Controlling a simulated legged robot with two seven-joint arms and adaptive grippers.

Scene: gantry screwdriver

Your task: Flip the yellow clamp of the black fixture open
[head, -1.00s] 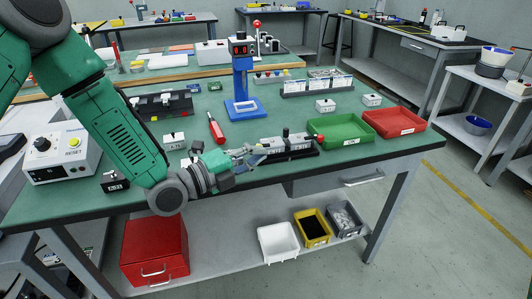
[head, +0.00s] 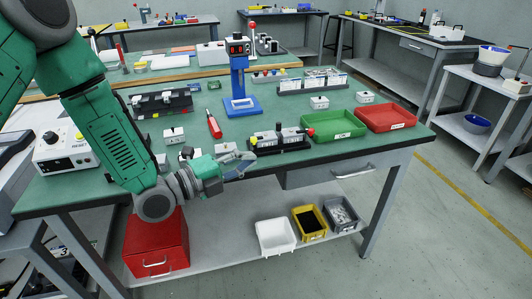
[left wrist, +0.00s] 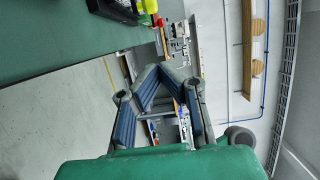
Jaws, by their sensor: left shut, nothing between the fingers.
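The black fixture (head: 292,146) sits near the front edge of the green table, carrying a grey block. A small yellow part (head: 253,141) shows at its left end and a red knob (head: 310,131) at its right end. The clamp's exact position is too small to tell. My left gripper (head: 248,161) is shut and empty, just left of and in front of the fixture, apart from it. In the left wrist view, its blue-padded fingers (left wrist: 160,70) come together, and a dark fixture end (left wrist: 115,10) shows at the top. My right gripper is out of view.
A green tray (head: 334,134) and a red tray (head: 414,125) stand right of the fixture. A red screwdriver (head: 214,124) and a blue stand (head: 240,104) are behind. Small labelled blocks lie left of the fixture.

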